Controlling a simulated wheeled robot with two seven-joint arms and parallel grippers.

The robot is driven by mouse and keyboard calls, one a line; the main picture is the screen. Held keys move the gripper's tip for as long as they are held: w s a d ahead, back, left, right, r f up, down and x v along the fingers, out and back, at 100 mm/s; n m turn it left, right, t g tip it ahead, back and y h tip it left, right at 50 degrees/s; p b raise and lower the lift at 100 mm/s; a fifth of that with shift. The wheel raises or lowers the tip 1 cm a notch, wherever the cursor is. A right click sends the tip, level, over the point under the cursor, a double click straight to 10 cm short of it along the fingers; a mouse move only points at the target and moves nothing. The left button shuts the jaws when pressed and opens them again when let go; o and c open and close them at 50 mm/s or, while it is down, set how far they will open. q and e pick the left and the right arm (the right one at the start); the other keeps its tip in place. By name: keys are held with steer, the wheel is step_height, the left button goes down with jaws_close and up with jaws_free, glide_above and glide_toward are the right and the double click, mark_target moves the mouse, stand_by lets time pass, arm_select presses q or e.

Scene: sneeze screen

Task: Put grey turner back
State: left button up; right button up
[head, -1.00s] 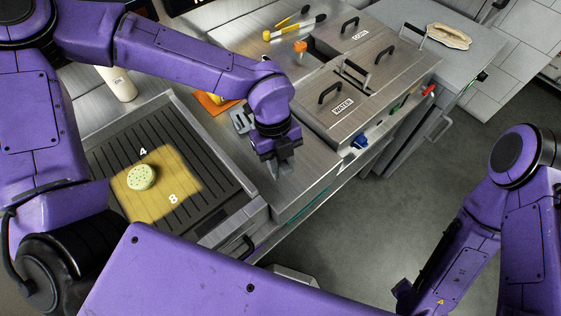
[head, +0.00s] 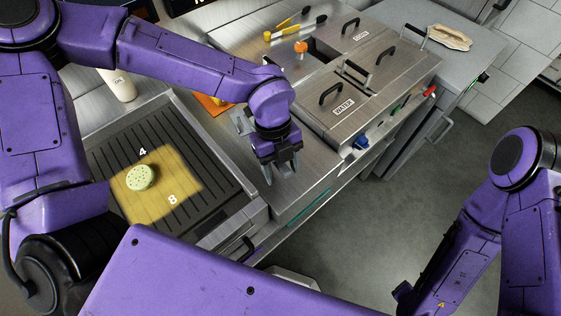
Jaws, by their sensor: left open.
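A grey turner (head: 240,121) lies on the metal counter beside the griddle; its flat slotted head shows, and the rest is hidden behind my left wrist. My left gripper (head: 282,174) points down over the front part of the counter, to the right of and nearer than the turner's head. Its two fingers are apart, and I see nothing held between them. I cannot tell its exact height above the counter. My right arm shows at the lower right, but its gripper is not visible.
A griddle (head: 215,166) with a round pale patty (head: 141,177) on a lit yellow zone lies left. Steel lidded bins (head: 345,108) stand right of my left gripper. An orange item (head: 213,104) lies behind my wrist. Tongs (head: 295,28) and a bottle (head: 119,84) are farther back.

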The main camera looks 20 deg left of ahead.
arm_select(q)
steer(key=b+v, duration=0.1)
steer(key=v, duration=0.9)
steer(key=shift+w+r, duration=0.1)
steer(key=shift+r, duration=0.15)
steer(key=shift+a, duration=0.1)
